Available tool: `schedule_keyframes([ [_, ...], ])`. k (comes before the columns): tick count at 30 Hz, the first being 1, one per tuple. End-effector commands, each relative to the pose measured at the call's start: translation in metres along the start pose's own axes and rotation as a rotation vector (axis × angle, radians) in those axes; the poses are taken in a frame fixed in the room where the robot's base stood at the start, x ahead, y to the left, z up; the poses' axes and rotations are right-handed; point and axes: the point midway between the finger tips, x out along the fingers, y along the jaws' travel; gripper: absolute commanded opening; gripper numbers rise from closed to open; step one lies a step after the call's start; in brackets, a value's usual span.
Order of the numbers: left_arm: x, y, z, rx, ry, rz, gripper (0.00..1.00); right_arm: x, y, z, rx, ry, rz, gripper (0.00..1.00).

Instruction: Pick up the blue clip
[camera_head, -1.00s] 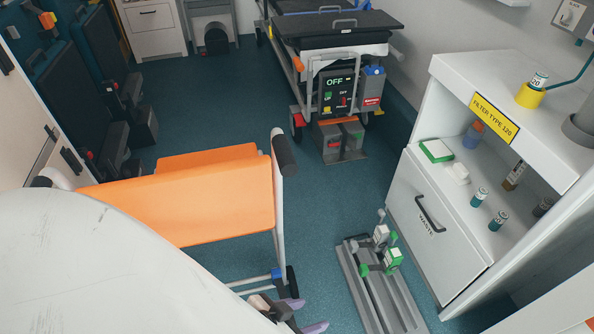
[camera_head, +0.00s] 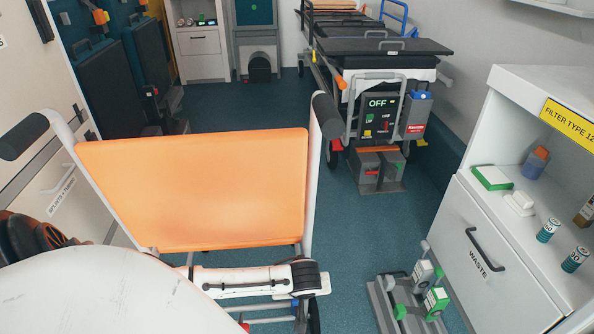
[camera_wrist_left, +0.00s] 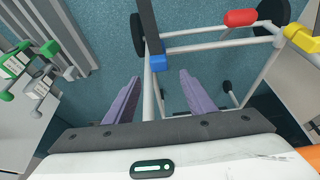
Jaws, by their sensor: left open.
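The blue clip (camera_wrist_left: 157,62) sits on the white tube frame of the orange chair (camera_head: 215,190), close to a dark upright bar in the left wrist view. My left gripper (camera_wrist_left: 158,76) is open and empty. Its two purple fingers point toward the clip, one on each side of it in the picture; I cannot tell how far short of it they are. In the head view my white left arm crosses in front of the chair's lower frame, and the gripper fingers are hidden there. My right gripper is in neither view.
A red clip (camera_wrist_left: 240,18) and a yellow clip (camera_wrist_left: 303,38) sit on the same frame. A grey floor rail with green-and-white clamps (camera_head: 436,300) stands right of the chair. A white cabinet (camera_head: 505,260) is at right, a stretcher (camera_head: 385,47) behind. Blue floor between is clear.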

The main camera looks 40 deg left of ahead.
Motion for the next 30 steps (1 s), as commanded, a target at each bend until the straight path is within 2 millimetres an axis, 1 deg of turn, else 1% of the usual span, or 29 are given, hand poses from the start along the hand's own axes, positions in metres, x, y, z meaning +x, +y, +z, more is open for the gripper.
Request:
schedule_keyframes([
  [1,0.008,0.000,0.000,0.000,0.001,-0.001,0.50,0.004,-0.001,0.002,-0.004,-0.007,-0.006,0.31],
  [5,0.016,0.000,0.001,0.001,0.001,0.001,0.50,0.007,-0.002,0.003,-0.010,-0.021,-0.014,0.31],
  [12,0.052,0.001,0.004,0.003,0.001,0.002,0.50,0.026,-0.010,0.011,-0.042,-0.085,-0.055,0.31],
  [15,0.061,0.001,0.004,0.003,0.000,0.002,0.50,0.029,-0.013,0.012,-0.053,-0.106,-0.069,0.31],
  [18,0.065,0.001,0.003,0.003,0.000,0.003,0.50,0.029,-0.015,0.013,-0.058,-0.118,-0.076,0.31],
  [24,0.064,0.001,0.003,0.003,-0.001,0.003,0.50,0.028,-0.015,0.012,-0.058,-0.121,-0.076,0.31],
  [26,0.064,0.001,0.003,0.003,-0.001,0.003,0.40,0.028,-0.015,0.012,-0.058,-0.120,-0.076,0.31],
  [30,0.064,0.001,0.003,0.003,-0.001,0.003,0.16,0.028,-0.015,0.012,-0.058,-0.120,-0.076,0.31],
])
